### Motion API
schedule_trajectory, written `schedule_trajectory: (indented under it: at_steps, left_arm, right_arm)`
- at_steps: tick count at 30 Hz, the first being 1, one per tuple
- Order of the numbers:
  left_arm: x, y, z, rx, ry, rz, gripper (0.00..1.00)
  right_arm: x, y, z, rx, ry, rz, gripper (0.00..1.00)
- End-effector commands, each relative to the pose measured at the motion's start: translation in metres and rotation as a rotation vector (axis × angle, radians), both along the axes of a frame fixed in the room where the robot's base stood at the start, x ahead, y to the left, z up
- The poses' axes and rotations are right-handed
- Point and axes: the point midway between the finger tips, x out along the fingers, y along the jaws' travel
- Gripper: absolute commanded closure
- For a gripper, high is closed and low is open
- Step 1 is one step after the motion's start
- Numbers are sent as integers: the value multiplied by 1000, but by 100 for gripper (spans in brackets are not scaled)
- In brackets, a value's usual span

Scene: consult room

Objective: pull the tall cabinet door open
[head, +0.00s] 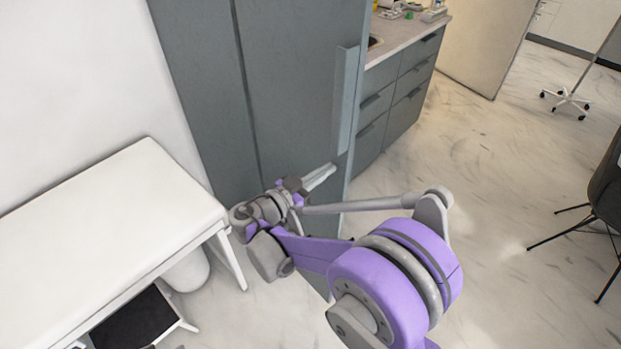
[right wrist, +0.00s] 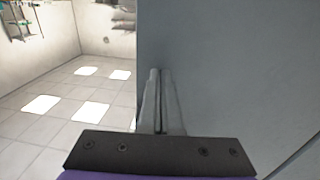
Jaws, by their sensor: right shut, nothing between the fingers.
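The tall cabinet (head: 205,90) is grey-green and stands against the wall in the head view. Its door (head: 290,80) has a long vertical handle (head: 346,100) near the right edge. I cannot tell whether the door is slightly ajar. My right gripper (head: 332,169) is shut and empty, in front of the door just below the handle's lower end. In the right wrist view, its closed fingers (right wrist: 161,72) point along a grey panel (right wrist: 225,60) close to the panel's left edge. Contact cannot be made out. My left gripper is not in view.
A white bench (head: 110,205) stands at the left, with a white bin (head: 188,270) beneath it. A low drawer counter (head: 395,95) adjoins the cabinet at the right. A dark chair (head: 606,190) is at the far right. The marble floor (head: 480,180) between is clear.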

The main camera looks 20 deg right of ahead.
Motion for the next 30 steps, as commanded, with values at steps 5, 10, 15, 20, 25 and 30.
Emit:
schedule_trajectory:
  at_steps: [5, 10, 15, 20, 25, 30]
  left_arm:
    - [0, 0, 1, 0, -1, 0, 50]
    - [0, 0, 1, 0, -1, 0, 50]
    - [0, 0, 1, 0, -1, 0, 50]
    - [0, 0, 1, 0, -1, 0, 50]
    - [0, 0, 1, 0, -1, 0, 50]
    - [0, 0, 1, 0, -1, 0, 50]
  right_arm:
    - [2, -9, 0, 0, 0, -1, 100]
    - [3, -9, 0, 0, 0, 0, 100]
    - [3, -11, 0, 0, 0, -1, 100]
    - [10, -38, 0, -1, 1, -6, 100]
    - [21, -69, 0, -1, 1, -5, 100]
    - [25, -78, 0, 0, 0, -1, 100]
